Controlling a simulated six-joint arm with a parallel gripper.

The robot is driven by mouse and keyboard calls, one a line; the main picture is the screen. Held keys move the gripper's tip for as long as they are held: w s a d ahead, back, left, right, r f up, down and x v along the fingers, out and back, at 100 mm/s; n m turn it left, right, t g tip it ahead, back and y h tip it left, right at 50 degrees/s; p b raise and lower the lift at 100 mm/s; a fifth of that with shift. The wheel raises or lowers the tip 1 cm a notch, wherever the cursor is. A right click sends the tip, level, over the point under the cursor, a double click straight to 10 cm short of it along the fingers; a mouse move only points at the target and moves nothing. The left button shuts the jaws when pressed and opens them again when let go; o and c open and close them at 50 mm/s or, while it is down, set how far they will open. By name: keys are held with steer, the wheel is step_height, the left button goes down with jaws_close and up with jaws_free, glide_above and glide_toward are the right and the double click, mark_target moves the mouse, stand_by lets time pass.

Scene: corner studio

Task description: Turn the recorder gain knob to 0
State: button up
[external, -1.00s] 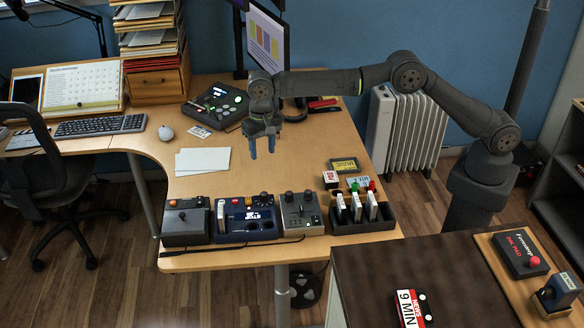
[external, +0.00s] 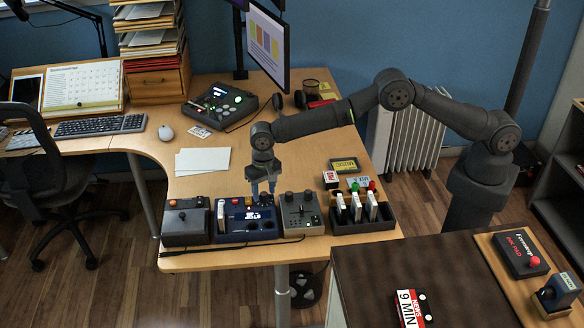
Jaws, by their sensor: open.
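A grey box with an orange knob (external: 185,226) stands close on the left, and a grey knobbed box (external: 302,213) close on the right. Further right is a black rack (external: 362,225) with upright white pieces.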

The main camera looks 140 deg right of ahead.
steer(key=shift+f, duration=0.6)
steer(key=c, duration=1)
